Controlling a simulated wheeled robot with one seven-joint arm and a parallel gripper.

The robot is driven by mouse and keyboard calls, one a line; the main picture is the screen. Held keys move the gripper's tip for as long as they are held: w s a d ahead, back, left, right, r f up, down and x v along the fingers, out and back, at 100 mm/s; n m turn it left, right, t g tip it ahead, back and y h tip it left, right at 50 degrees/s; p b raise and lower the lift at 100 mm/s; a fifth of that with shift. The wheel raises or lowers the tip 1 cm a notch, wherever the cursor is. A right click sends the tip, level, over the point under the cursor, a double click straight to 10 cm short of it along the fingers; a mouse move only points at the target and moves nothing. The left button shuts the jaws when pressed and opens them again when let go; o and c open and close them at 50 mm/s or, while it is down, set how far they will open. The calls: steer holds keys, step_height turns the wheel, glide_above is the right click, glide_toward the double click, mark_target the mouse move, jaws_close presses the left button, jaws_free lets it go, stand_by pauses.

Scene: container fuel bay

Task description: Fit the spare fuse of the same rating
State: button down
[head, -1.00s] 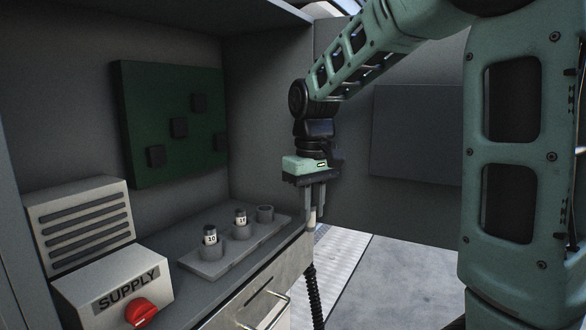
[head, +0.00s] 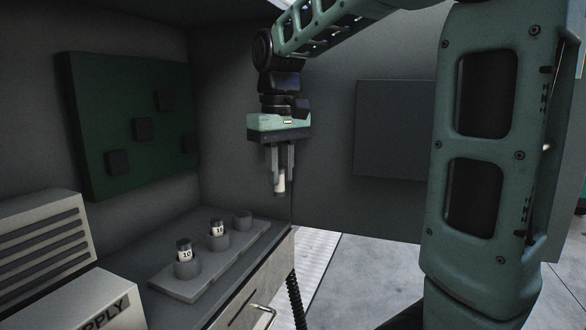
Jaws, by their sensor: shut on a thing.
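My gripper (head: 280,172) is shut on a fuse (head: 280,184), a pale cylinder with a dark lower end, hanging upright between the fingers. No rating on it is legible. It is in the air, above and to the right of the grey fuse rack (head: 180,288) on the bench. The rack has three round cups. The nearest cup holds a fuse marked 10 (head: 185,250). The middle cup holds another fuse (head: 218,229) with a small label that looks like 10, hard to read. The far cup (head: 243,220) shows no fuse standing in it.
The supply box (head: 95,305) and a slatted grey box (head: 40,240) stand at the left. A green board (head: 125,120) with several dark blocks is on the wall. A drawer handle (head: 262,315) and a black coiled cord (head: 296,298) are at the bench front.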

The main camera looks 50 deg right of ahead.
steer(key=w+a+f, duration=0.3)
steer(key=w, duration=0.5)
steer(key=shift+w+f, duration=0.2)
stand_by(0.5)
steer(key=shift+s, duration=0.1)
stand_by(0.9)
steer(key=shift+f, duration=0.65)
steer(key=shift+f+b, duration=0.5)
steer(key=shift+f, duration=0.15)
steer(key=shift+f+b, duration=0.3)
steer(key=shift+f, duration=0.35)
stand_by(0.3)
